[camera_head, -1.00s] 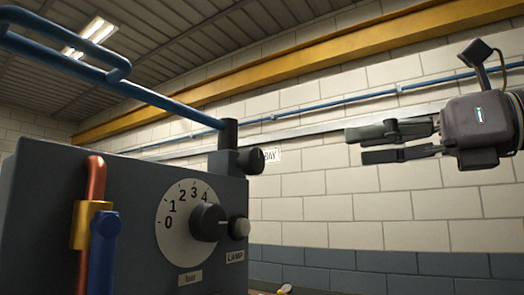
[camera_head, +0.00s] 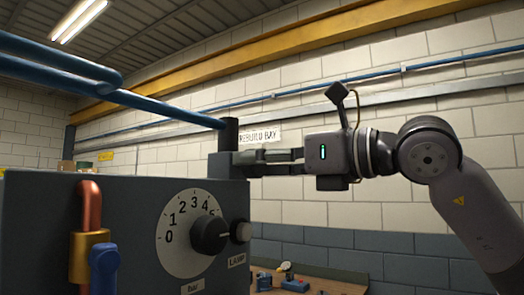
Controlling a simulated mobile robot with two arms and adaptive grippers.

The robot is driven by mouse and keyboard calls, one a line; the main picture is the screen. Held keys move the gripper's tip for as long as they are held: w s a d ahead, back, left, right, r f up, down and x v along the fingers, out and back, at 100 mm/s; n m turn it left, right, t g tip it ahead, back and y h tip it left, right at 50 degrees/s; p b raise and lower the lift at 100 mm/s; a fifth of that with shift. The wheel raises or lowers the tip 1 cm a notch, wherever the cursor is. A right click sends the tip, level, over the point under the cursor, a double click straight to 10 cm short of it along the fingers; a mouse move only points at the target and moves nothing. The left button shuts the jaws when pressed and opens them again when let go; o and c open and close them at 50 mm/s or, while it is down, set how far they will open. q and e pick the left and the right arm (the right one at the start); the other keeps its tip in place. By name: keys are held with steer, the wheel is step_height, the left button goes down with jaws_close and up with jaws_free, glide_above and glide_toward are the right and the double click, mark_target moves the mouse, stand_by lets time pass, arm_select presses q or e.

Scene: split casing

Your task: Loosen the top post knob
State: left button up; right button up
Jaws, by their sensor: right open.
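The dark post (camera_head: 230,134) stands on the top right corner of the grey casing (camera_head: 120,215) and carries a blue rail (camera_head: 165,107). The post knob on its right side is mostly hidden at the tips of my right gripper. My right gripper (camera_head: 246,163) comes in level from the right, with its fingers pointing left at the knob. Its jaws are open around or just in front of the knob; I cannot tell whether they touch it. My left gripper is not in view.
A wooden bench (camera_head: 320,285) with small items is below right. A brick wall stands behind.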

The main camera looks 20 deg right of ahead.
steer(key=shift+w+a, duration=0.1)
steer(key=shift+w, duration=0.05)
steer(key=c, duration=1.1)
